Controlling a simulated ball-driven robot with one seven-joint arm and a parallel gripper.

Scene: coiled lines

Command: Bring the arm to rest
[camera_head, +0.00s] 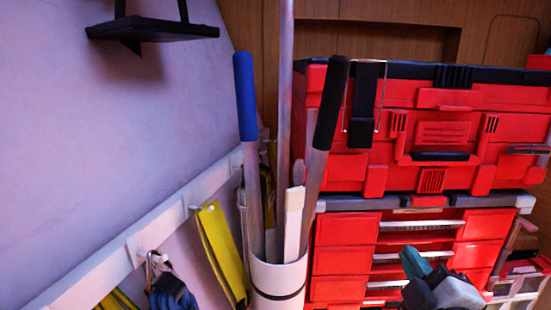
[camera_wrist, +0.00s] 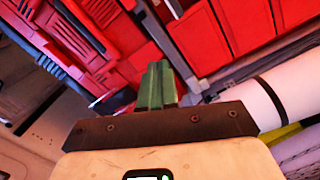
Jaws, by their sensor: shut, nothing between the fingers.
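My gripper (camera_head: 411,260) shows at the lower right of the head view, its teal fingers pointing up and left in front of the red drawers. In the wrist view, my gripper (camera_wrist: 157,72) has its green fingers together, with nothing between them. The red tool boxes fill the view beyond the fingertips. I cannot tell how far the fingertips are from them. The rest of my arm is mostly out of view.
A stack of red tool boxes (camera_head: 345,260) stands at the right. A white bin (camera_head: 277,285) holds several long poles beside it. A wall rail (camera_head: 110,260) carries yellow straps (camera_head: 222,250) and a blue coil (camera_head: 172,292). A black shelf (camera_head: 150,29) hangs upper left.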

